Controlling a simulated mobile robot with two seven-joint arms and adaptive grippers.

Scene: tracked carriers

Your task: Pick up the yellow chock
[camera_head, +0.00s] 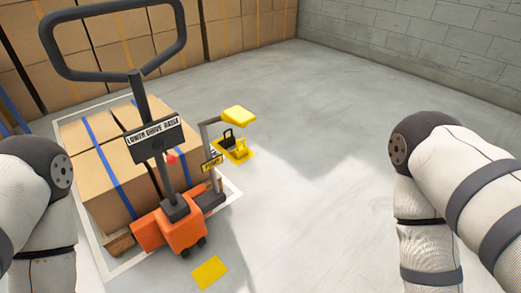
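A small yellow object that looks like the chock (239,149) rests on a yellow floor patch, just right of the orange pallet jack. A small black piece (228,138) with a handle-like shape is right beside it; I cannot tell whether they are joined. Only links of my two arms show, at the left and right edges. Both grippers are out of view, so their distance to the chock is not shown.
The orange pallet jack (168,232) with its black loop handle stands by strapped boxes (103,180). A flat yellow square (209,272) marks the floor. Open floor (320,190) lies to the right.

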